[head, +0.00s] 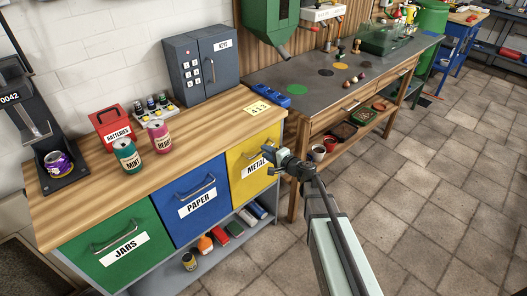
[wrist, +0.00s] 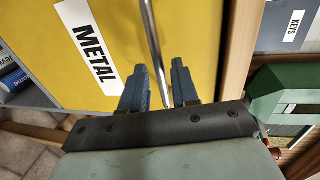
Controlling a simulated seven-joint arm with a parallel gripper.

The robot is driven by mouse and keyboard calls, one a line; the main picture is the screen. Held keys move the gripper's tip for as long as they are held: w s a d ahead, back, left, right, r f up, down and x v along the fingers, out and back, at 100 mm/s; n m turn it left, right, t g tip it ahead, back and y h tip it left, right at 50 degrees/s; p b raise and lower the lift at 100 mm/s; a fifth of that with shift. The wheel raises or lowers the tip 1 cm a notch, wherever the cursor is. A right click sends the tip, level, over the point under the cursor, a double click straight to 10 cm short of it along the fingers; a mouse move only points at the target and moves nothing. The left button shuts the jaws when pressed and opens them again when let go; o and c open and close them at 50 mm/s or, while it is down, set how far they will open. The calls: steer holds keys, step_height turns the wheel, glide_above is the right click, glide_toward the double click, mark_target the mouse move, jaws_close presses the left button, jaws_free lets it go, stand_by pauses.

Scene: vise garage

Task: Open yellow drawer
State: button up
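The yellow drawer (head: 240,181), labelled METAL, is the right one of three in the wooden-topped cabinet. Its front looks flush with the other drawers, so it appears shut. In the wrist view the yellow front (wrist: 200,30) fills much of the picture, and its metal bar handle (wrist: 150,40) runs down between my fingers. My gripper (head: 270,153) is at the handle in the head view and partly hides it and the label. In the wrist view my gripper (wrist: 160,86) is open, one finger on each side of the bar. A gap shows on the right; contact on the left cannot be told.
The blue PAPER drawer (head: 182,215) and green JARS drawer (head: 105,235) are to the left. Cans, a red box (head: 113,125) and a key cabinet (head: 203,60) stand on top. A dark workbench (head: 320,83) is to the right. The floor in front is clear.

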steer(key=shift+x, duration=1.3)
steer(key=shift+c, duration=0.4)
jaws_close()
